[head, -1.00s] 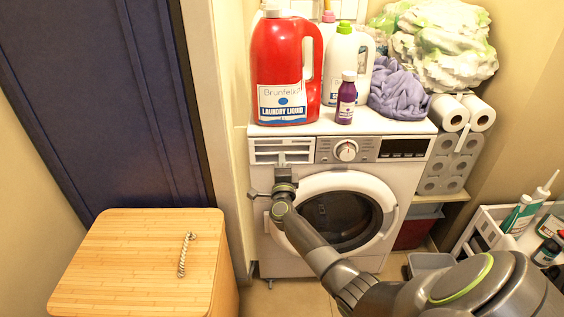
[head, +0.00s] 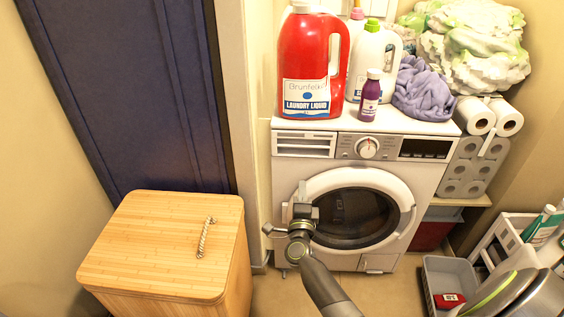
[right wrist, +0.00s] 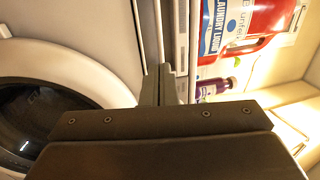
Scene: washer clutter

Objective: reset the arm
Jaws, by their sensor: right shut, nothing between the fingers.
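My right gripper (head: 302,190) is in front of the lower left of the white washing machine (head: 290,168), near the left rim of its round door (head: 402,190). Its fingers point toward the machine, are shut and hold nothing. In the right wrist view the shut fingers (right wrist: 165,84) show above the dark gripper body, with the door ring to their left. The door looks closed. I cannot tell whether the fingers touch the machine. My left gripper is not in view.
A red detergent jug (head: 306,62), a small purple bottle (head: 369,97) and a purple cloth (head: 424,90) sit on the washer. A bamboo hamper (head: 160,240) stands at left. A grey bin (head: 440,275) is on the floor at right. Paper rolls (head: 475,115) stand beside the washer.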

